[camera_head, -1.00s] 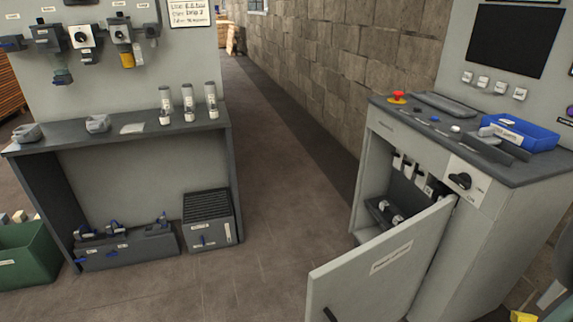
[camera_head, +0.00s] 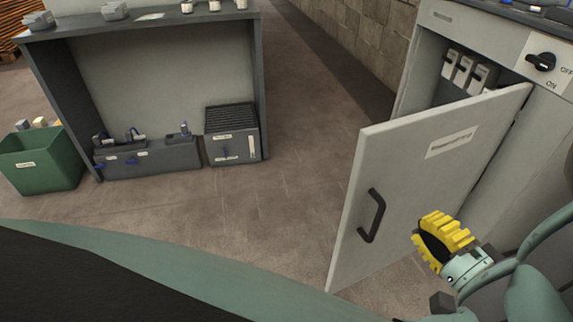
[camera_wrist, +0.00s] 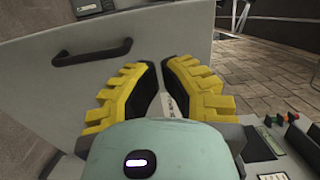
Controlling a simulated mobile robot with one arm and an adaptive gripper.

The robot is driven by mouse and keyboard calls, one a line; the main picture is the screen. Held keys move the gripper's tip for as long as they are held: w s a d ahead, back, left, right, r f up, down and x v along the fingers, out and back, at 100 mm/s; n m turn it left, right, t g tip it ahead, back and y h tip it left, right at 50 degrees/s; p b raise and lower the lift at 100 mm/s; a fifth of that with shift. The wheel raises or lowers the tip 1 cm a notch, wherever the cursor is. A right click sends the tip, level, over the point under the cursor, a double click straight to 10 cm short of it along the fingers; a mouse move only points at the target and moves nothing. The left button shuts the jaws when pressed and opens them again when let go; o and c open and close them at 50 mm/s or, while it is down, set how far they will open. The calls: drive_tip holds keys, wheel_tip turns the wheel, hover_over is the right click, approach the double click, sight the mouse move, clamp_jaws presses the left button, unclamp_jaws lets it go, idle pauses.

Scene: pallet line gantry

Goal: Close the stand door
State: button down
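The stand door (camera_head: 425,175) is a light grey panel, swung well open from the grey cabinet on the right. It has a dark bar handle (camera_head: 371,215) near its free edge and a white label (camera_head: 451,141) near its top. My gripper (camera_head: 432,237) has yellow ribbed fingers with black pads. It is in front of the door's outer face, right of the handle. In the wrist view, my gripper (camera_wrist: 157,64) is partly open, with a narrow gap between the fingers. The handle (camera_wrist: 92,53) is apart from it, at the upper left. Contact with the panel cannot be told.
The cabinet (camera_head: 465,22) has white modules inside and a black rotary switch (camera_head: 541,62) beside the opening. A grey workbench (camera_head: 258,80) and a green bin (camera_head: 42,160) stand at the left. Bare floor (camera_head: 300,150) lies between bench and door.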

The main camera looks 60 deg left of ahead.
sight(371, 172)
drive_tip(key=a, duration=0.4)
drive_tip(key=w+a+b, duration=0.1)
drive_tip(key=a, duration=0.3)
drive_tip(key=w+a, duration=0.1)
drive_tip(key=a, duration=0.3)
drive_tip(key=shift+a, duration=0.7)
